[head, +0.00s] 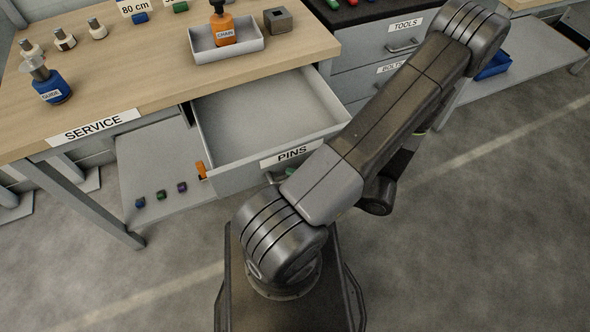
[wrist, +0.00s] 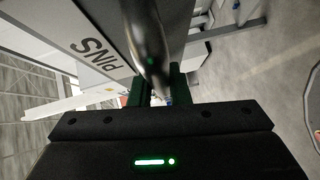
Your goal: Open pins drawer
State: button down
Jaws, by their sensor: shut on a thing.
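The pins drawer (head: 245,176) is pulled out from under the wooden bench top, and the visible part of its light grey inside is empty. Its front with the PINS label also shows in the wrist view (wrist: 92,48). My gripper (wrist: 158,88) is shut on the drawer's handle (wrist: 147,42), a dark rounded bar running between the two fingers. In the head view my arm hides most of the gripper and the handle, along with the drawer's right front part.
The service bench top (head: 130,85) carries a blue bottle (head: 54,88) and a grey tray (head: 222,52) with an orange bottle. A lower shelf (head: 150,165) holds several small coloured pieces. A grey drawer cabinet (head: 372,80) stands right. The floor in front is clear.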

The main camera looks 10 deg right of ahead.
jog(key=shift+s+d, duration=0.15)
jog(key=shift+s, duration=0.2)
jog(key=c, duration=1.4)
grip_release()
jog(key=shift+o, duration=0.2)
jog(key=v, duration=1.4)
jog(key=x, duration=1.4)
jog(key=shift+w, duration=0.2)
